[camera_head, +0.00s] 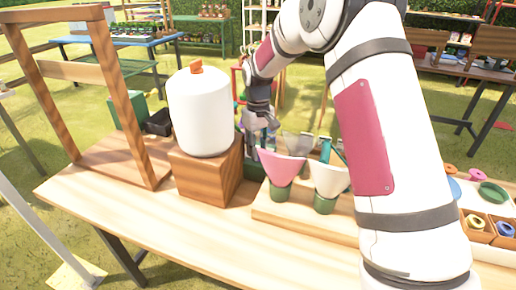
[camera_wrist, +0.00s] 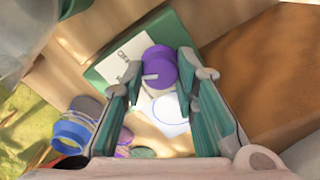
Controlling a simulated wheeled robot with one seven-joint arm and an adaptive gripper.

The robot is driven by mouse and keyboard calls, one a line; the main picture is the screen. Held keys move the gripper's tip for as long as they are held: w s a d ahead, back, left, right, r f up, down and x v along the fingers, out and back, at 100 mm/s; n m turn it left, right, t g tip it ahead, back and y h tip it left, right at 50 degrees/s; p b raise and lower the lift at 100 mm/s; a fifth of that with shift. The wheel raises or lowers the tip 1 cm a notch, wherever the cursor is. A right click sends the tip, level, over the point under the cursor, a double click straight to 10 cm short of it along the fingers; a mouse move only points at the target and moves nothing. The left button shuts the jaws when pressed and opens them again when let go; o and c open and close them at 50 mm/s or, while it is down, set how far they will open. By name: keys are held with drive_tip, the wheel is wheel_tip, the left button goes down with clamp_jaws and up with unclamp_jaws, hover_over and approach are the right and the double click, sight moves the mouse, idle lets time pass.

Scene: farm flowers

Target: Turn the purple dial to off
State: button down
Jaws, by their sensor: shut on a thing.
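The purple dial (camera_wrist: 160,66) sits on a green box (camera_wrist: 112,72) in the wrist view. A white label with print, partly hidden, lies on the box beside the dial, and a pale pointer mark shows on the dial. My gripper (camera_wrist: 161,78) has one finger on each side of the dial and is shut on it. In the head view my gripper (camera_head: 258,122) reaches down behind the wooden block, and a little of the green box (camera_head: 254,170) shows there. The dial is hidden in the head view.
A white tank (camera_head: 206,112) with an orange cap stands on a wooden block (camera_head: 208,178) left of my gripper. A pink scoop (camera_head: 276,167) and a white scoop (camera_head: 330,178) stand close on the right. A wooden frame (camera_head: 118,80) rises at left. The table's front left is clear.

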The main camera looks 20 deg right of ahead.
idle(0.5)
drive_tip(key=c, duration=1.2)
unclamp_jaws()
drive_tip(key=shift+c, duration=0.2)
drive_tip(key=shift+a, duration=0.1)
drive_tip(key=shift+a, duration=0.1)
